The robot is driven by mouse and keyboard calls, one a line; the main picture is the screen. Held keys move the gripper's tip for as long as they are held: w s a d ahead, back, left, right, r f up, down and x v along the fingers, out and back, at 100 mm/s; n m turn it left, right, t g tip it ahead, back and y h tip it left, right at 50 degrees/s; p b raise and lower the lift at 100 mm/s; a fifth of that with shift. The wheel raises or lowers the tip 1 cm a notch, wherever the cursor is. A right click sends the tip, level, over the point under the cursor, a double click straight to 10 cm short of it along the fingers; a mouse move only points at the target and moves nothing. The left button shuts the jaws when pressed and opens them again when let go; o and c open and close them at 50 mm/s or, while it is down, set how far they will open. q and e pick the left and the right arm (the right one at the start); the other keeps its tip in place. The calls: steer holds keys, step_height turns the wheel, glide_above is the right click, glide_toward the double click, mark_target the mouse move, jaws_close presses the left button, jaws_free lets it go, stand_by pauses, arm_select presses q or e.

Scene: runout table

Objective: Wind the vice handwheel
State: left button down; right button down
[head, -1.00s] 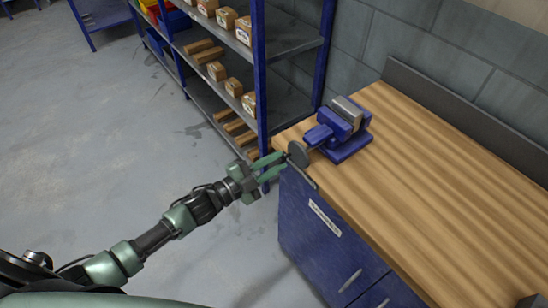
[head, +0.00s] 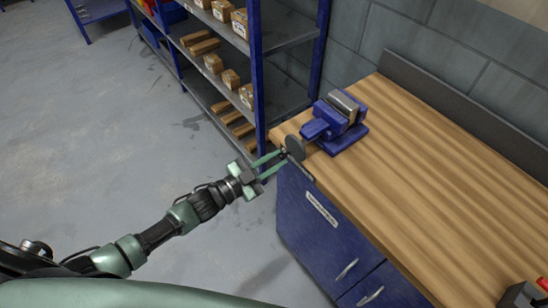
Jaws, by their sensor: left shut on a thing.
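The blue vice (head: 338,122) with grey jaws sits on the far left corner of the wooden bench top. Its dark round handwheel (head: 295,148) faces left, out over the bench edge. My left gripper (head: 276,160) reaches in from the left with its green fingers at the handwheel. It is shut on a part at the handwheel's near side, which the fingers mostly hide. My right gripper is not in view.
The wooden bench (head: 430,190) has blue drawers below and a dark back strip. A blue shelf rack (head: 256,70) with boxes stands just behind the gripper. A dark object with a red part (head: 522,296) is at the lower right. The floor at left is clear.

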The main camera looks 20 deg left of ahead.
arm_select(q)
steer(key=c, duration=1.4)
jaws_free()
steer(key=m+b, duration=1)
steer(key=m, duration=1.5)
steer(key=shift+r+b, duration=0.15)
steer(key=shift+b, duration=0.2)
